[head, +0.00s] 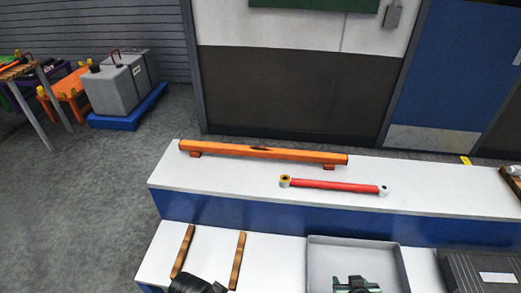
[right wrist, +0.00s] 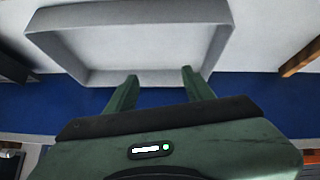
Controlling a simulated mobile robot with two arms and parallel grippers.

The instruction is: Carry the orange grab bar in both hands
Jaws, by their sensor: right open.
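The orange grab bar (head: 262,151) lies lengthwise on the white upper shelf, near its back edge. It rests on two small orange feet, with a dark patch near its middle. My right gripper (head: 357,284) shows at the bottom edge of the head view, over the grey tray and well apart from the bar. In the right wrist view its two green fingers (right wrist: 158,76) are spread, with nothing between them. The bar is not in the right wrist view.
A red rod (head: 335,185) with ring ends lies in front of the bar. Grey floor (head: 90,200) is clear at left.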

